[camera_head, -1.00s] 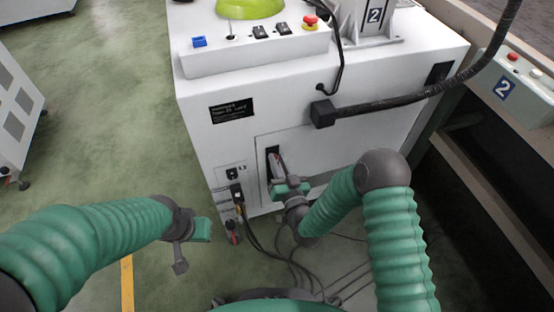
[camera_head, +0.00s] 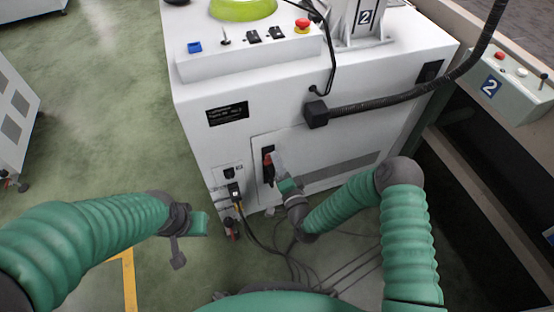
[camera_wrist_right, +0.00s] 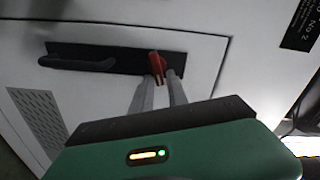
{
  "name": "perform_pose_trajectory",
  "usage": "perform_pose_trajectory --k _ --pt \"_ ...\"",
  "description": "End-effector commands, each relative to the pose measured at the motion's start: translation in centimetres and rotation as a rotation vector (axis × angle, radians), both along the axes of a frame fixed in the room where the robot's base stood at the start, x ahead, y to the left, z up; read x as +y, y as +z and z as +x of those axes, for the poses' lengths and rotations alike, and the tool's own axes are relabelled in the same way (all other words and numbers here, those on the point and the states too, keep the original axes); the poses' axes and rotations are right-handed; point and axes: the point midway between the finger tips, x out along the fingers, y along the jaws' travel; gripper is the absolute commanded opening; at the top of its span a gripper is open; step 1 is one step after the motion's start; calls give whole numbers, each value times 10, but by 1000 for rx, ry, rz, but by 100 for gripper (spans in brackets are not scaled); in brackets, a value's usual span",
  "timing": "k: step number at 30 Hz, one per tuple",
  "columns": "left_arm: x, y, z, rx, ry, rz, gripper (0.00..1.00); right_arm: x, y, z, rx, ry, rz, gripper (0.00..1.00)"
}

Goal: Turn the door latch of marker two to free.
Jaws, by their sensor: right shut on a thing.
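The door latch (camera_head: 267,161) is a small red lever in a narrow black recessed plate on the white cabinet's door. The wrist view shows the red lever (camera_wrist_right: 158,67) near one end of the plate, with a black handle (camera_wrist_right: 78,63) at the other end. My right gripper (camera_head: 277,163) is at the latch. In the wrist view its two grey fingers (camera_wrist_right: 163,82) are shut on the red lever, which is partly hidden between them. My left gripper (camera_head: 198,238) hangs over the floor left of the cabinet, apart from it; its finger gap is unclear.
The white cabinet (camera_head: 205,142) carries a "2" sign (camera_head: 367,17) on top. Sockets with cables (camera_head: 233,190) are left of the door, and cables lie on the floor. A control box marked 2 (camera_head: 513,85) stands at right.

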Motion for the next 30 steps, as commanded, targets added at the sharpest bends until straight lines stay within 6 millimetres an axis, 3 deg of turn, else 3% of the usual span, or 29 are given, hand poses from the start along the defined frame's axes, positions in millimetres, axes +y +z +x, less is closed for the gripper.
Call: perform_pose_trajectory --k 12,30 --pt "0 4 0 0 0 0 0 1 -10 -2 96 5 253 0" --pt "0 5 0 0 0 0 0 2 -11 -3 120 9 321 0"
